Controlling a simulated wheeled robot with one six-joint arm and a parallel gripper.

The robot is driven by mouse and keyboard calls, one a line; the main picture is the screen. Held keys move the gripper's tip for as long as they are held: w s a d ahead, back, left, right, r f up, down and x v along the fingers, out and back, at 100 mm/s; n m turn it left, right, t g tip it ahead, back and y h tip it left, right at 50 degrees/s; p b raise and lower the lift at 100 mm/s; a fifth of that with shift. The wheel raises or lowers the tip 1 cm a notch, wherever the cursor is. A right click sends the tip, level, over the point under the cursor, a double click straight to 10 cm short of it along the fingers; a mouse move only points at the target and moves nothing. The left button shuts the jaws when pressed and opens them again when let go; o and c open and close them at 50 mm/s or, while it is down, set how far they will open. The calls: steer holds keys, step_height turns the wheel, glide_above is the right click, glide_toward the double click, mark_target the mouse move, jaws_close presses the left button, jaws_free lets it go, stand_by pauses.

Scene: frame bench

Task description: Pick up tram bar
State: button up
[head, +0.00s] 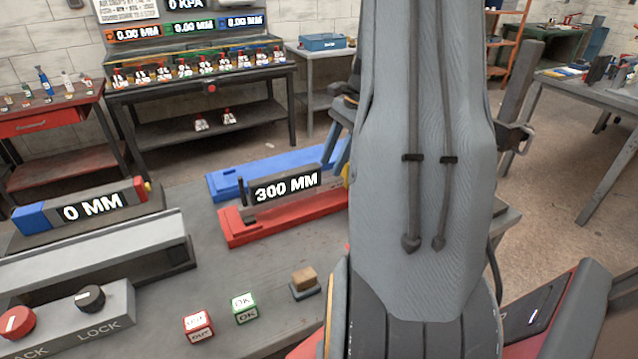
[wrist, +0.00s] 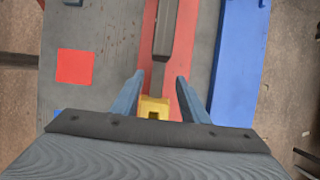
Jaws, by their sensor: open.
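A long grey bar reading 300 MM (head: 286,187) stands on a red base (head: 245,232); it looks like the tram bar, though no label names it. In the wrist view the dark bar (wrist: 163,40) runs away from me along the red strip (wrist: 186,60). A yellow end piece (wrist: 153,104) sits at its near end. My gripper (wrist: 154,82) is open, with one blue-grey finger on each side of the yellow piece and a gap on both sides. In the head view my arm hides most of the gripper and the bar's right end.
A blue rail (head: 225,183) lies behind the red base and shows at right in the wrist view (wrist: 236,60). A 0 MM gauge (head: 90,207) stands at left.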

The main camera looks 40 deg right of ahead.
mark_target(323, 181)
steer(key=p+x, duration=0.1)
steer(key=x, duration=0.3)
steer(key=p+x, duration=0.1)
steer(key=x, duration=0.1)
steer(key=shift+a+f+p, duration=0.15)
steer(key=shift+a+p, duration=0.15)
steer(key=shift+a, duration=0.1)
steer(key=shift+c, duration=0.2)
jaws_close()
stand_by(0.9)
